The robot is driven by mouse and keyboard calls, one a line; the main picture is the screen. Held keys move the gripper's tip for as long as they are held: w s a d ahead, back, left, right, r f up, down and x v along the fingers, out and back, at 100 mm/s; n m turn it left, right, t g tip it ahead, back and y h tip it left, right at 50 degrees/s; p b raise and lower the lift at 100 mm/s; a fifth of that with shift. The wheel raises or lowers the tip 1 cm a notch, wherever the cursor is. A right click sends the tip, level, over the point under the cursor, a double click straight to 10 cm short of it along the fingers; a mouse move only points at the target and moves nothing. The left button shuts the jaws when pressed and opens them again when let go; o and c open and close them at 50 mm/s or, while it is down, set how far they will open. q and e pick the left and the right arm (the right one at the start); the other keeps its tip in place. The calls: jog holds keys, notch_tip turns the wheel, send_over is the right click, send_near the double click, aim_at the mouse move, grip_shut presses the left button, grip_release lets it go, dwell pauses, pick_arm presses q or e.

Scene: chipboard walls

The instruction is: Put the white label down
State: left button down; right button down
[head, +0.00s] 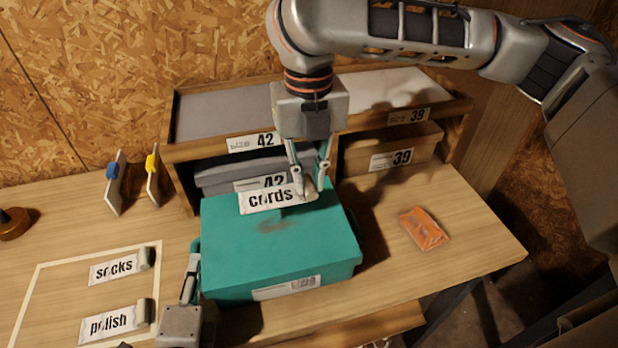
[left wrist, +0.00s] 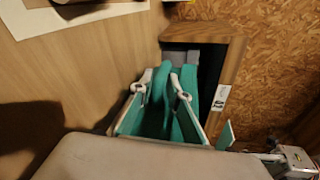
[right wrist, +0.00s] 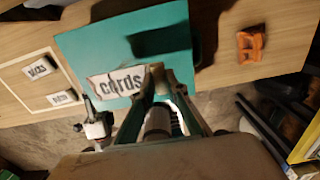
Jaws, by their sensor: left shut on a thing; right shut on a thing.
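The white label (head: 268,199) reads "cords" and is pinched at its right end by my right gripper (head: 311,190). It is over the back part of the teal box (head: 270,240), with a dark shadow on the lid; I cannot tell whether it touches. The right wrist view shows the label (right wrist: 116,82) beside the right fingertips (right wrist: 158,76). My left gripper (head: 194,255) is at the box's left side, shut on the box. In the left wrist view its fingers (left wrist: 163,90) have teal between them; the exact grip is hard to make out.
Labels "socks" (head: 114,267) and "polish" (head: 112,322) lie in a taped outline on the left. A shelf with a grey box (head: 225,177) and a brown box (head: 410,148) stands behind. An orange packet (head: 423,229) lies right. Table between packet and right edge is clear.

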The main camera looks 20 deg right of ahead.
pick_arm(q)
jog(key=shift+f, duration=0.15)
pick_arm(e)
jog(key=shift+m, duration=0.7)
jog(key=w+d, duration=0.1)
jog(key=d, duration=0.1)
jog(key=w+d+f, duration=0.1)
jog(key=d, duration=0.1)
jog(key=w+d+f, duration=0.1)
jog(key=d, duration=0.1)
jog(key=shift+w, duration=0.3)
jog(key=d+f+m, duration=0.2)
jog(key=d+f, duration=0.2)
jog(key=d, duration=0.8)
jog(key=w+d+f+m, duration=0.1)
jog(key=d+f+m, duration=0.2)
jog(key=d, duration=0.9)
jog(key=d+f+m, duration=0.2)
jog(key=d+f, duration=0.3)
jog(key=d, duration=0.8)
jog(key=shift+w+d, duration=0.1)
jog(key=shift+w, duration=0.05)
send_over(399, 205)
jog(key=shift+d, duration=0.15)
jog(key=shift+f, duration=1.75)
